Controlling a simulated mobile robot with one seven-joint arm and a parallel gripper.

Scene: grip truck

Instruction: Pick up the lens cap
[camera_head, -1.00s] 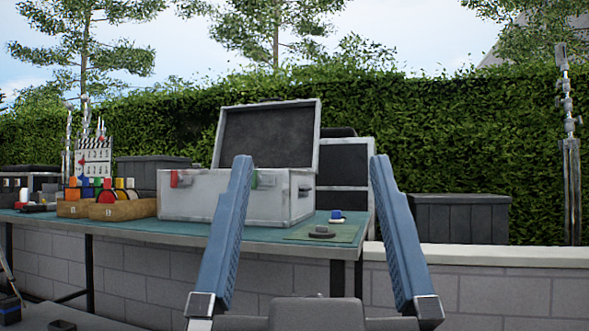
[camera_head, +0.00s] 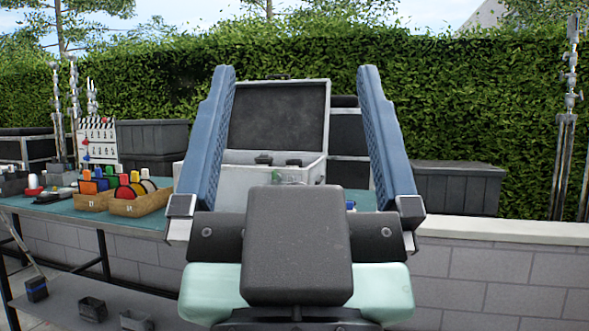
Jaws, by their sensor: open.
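My gripper (camera_head: 296,75) is open and empty, its two blue fingers pointing up in the picture and spread on either side of the open case. I cannot make out the lens cap now. The small dark round piece that lay on the green mat at the table's right end earlier is hidden behind my gripper body, as is most of the mat. A sliver of a white and blue item (camera_head: 350,204) shows just left of my right finger.
The open grey case (camera_head: 240,160) stands on the teal-topped table (camera_head: 130,219), with dark pieces inside. Wooden boxes (camera_head: 140,206) of coloured items and a clapperboard (camera_head: 97,140) are left. A low wall (camera_head: 490,231), dark crate (camera_head: 458,190) and metal stand (camera_head: 562,150) are right.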

